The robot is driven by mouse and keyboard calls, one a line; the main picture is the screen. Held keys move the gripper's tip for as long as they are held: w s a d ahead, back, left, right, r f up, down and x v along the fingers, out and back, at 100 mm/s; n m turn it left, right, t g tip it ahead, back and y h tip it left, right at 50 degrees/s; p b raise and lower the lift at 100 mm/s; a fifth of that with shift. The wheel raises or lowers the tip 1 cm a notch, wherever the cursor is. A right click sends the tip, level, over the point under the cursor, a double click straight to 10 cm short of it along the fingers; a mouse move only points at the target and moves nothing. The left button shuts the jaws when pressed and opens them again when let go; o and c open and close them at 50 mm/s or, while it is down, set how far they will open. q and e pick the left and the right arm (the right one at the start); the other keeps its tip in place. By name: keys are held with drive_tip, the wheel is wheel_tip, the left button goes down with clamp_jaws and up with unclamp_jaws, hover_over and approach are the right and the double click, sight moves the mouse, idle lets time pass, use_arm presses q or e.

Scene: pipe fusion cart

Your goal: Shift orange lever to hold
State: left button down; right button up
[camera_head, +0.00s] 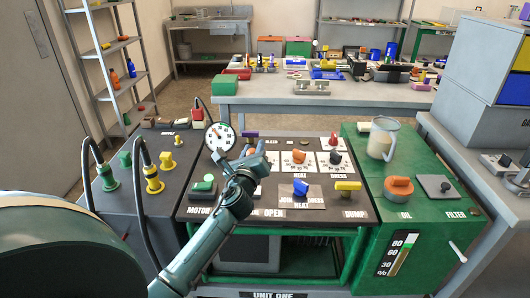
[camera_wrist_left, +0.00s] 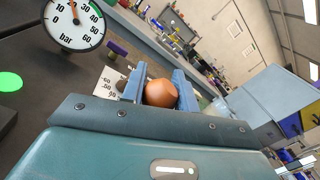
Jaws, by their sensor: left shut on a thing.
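My left gripper (camera_head: 258,158) reaches in over the middle-left of the dark control panel (camera_head: 228,214). In the left wrist view its two blue-grey fingers (camera_wrist_left: 160,90) are shut on a rounded orange knob, which I take as the top of the orange lever (camera_wrist_left: 160,94). In the head view the gripper and arm hide most of this lever and part of its markings. The word OPEN shows on the panel below the arm. I cannot read which position the lever is in. My right gripper is in neither view.
A pressure gauge (camera_head: 220,137) stands just left of the gripper. Another orange knob (camera_head: 299,156) sits on a HEAT dial to the right, with a blue knob (camera_head: 300,187) below it. A green button (camera_head: 204,184) and a yellow DUMP handle (camera_head: 347,186) flank the panel's front.

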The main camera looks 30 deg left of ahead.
use_arm(q)
drive_tip(key=shift+s+a+n, duration=0.2)
drive_tip(key=shift+a+n, duration=0.1)
drive_tip(key=c, duration=1.1)
unclamp_jaws()
drive_tip(key=shift+o, duration=0.2)
drive_tip(key=v, duration=1.3)
drive_tip(key=shift+b, duration=0.45)
drive_tip(key=shift+d, duration=0.1)
